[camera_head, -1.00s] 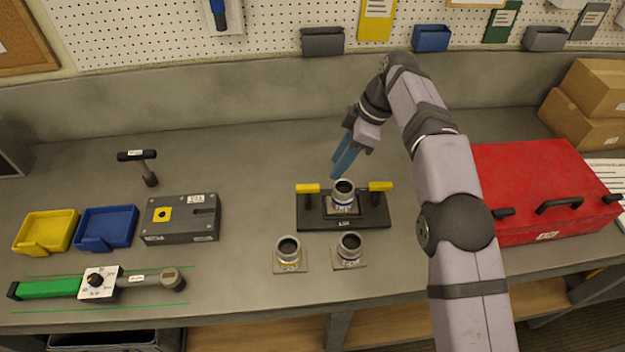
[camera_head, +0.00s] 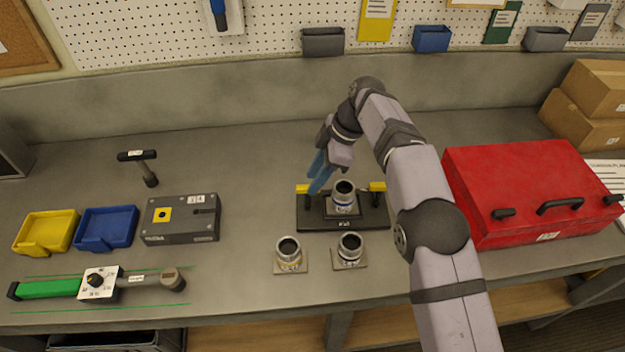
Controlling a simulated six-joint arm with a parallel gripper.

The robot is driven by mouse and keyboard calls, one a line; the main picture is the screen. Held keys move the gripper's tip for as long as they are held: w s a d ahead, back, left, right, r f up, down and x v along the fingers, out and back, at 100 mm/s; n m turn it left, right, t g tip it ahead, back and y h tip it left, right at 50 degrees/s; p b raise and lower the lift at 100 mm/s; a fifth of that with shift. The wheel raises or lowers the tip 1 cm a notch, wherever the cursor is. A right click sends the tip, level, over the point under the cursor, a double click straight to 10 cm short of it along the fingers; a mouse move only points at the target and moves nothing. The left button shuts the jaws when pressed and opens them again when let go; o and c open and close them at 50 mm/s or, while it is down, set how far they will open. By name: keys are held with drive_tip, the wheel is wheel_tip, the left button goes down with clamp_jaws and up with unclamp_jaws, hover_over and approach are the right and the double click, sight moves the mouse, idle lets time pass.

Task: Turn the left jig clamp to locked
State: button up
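The black jig base (camera_head: 343,224) sits at the middle of the bench with a silver ring-topped turret (camera_head: 343,197) upright on it. The left jig clamp (camera_head: 303,189) has a yellow handle, partly hidden by my fingers. The right jig clamp (camera_head: 377,187) has a yellow handle pointing sideways. My gripper (camera_head: 316,180) has blue fingers angled down, close above and behind the left clamp. Whether the fingers touch the handle, and how far apart they are, I cannot tell.
Two more silver turrets (camera_head: 289,254) (camera_head: 350,250) stand on small plates in front of the jig. A red case (camera_head: 525,190) is to the right. A grey box (camera_head: 181,218), blue tray (camera_head: 106,229) and yellow tray (camera_head: 46,231) are to the left. Bench between grey box and jig is clear.

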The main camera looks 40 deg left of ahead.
drive_tip(key=shift+x, duration=1)
clamp_jaws()
